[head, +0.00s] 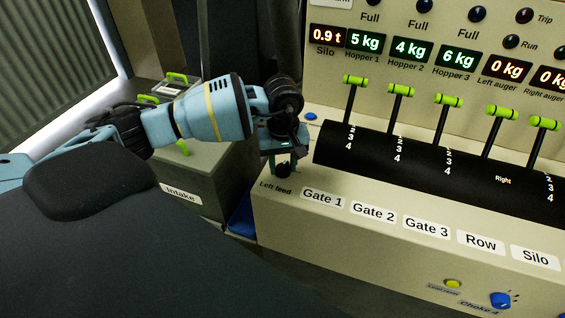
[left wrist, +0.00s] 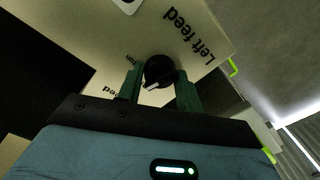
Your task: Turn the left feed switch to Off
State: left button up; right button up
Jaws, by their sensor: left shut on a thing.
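The left feed switch (head: 283,170) is a small black round knob on the left end of the beige console, by the "Left feed" label. In the left wrist view the knob (left wrist: 159,72) has a white pointer mark and sits between the two green fingers of my left gripper (left wrist: 160,88). The gripper is shut on the knob. In the head view my left gripper (head: 284,158) reaches down onto the switch and partly hides it. The position words around the knob are mostly covered by the fingers. My right gripper is in neither view.
Several green-topped levers (head: 397,91) stand in a black drum right of the switch. A blue button (head: 311,116) is just behind my gripper. Red and green displays (head: 409,48) line the back panel. An "Intake" box (head: 181,193) stands left of the console.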

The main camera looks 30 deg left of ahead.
aim_at(283, 165)
pick_arm(q)
jog(key=shift+n, duration=1.6)
jog(key=o, duration=1)
jog(key=shift+r, duration=3.95)
jog(key=shift+f, duration=0.1)
